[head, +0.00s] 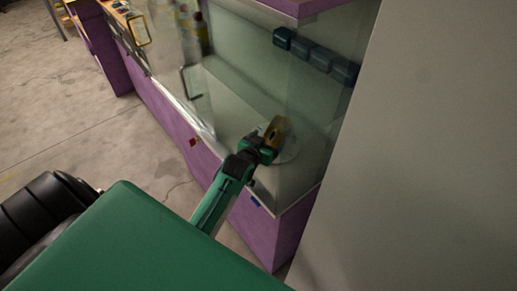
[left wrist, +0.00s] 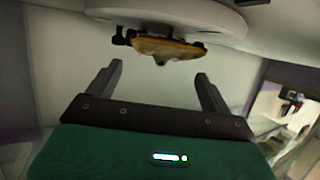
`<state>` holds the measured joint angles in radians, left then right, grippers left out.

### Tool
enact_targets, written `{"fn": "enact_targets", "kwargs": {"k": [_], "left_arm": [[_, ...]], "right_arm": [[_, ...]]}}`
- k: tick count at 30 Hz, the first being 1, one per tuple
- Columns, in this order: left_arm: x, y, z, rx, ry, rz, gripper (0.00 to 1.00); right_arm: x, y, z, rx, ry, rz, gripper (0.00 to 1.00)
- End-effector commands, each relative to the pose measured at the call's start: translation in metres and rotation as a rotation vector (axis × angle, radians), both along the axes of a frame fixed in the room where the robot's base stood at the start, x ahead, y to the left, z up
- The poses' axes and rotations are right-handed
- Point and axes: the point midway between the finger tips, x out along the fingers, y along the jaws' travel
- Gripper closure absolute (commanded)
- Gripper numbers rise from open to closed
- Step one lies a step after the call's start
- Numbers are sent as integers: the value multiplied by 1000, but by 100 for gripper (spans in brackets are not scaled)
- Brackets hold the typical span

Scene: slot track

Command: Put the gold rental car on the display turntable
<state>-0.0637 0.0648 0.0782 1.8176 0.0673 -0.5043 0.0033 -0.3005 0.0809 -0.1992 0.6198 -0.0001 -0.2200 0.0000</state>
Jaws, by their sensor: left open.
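The gold rental car (head: 277,129) is inside the glass display case, at the white round turntable (head: 291,153). The left wrist view, which looks upside down, shows the gold car (left wrist: 168,48) against the face of the turntable (left wrist: 205,17), seemingly resting on it wheels down. My left gripper (head: 268,146) reaches into the case and is close to the car, hiding part of it in the head view. In the left wrist view my left gripper (left wrist: 158,88) is open, its fingers apart, with nothing between them and a gap to the car. My right gripper is not in view.
The case has glass panes and a purple base (head: 255,228). Several dark teal boxes (head: 318,59) line its back. A door handle (head: 190,82) stands left of my arm. A plain grey wall (head: 435,140) closes off the right. Open concrete floor (head: 65,120) lies left.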

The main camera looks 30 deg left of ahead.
Motion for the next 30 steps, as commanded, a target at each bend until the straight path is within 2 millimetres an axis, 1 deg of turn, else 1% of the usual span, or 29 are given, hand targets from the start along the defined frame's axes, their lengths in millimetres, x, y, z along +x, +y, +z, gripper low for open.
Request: {"fn": "enact_targets", "kwargs": {"k": [1,6,9,12,18,30], "left_arm": [[-11,-1,1,0,0,0,17],[-41,-3,12,0,0,0,17],[-55,-3,17,0,0,0,17],[-65,-4,21,0,0,0,17],[-73,-4,24,0,0,0,17],[-73,-4,24,0,0,0,17]], "right_arm": [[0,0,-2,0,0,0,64],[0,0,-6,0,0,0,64],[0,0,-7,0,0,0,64],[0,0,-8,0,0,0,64],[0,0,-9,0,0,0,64],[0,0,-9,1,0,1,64]]}}
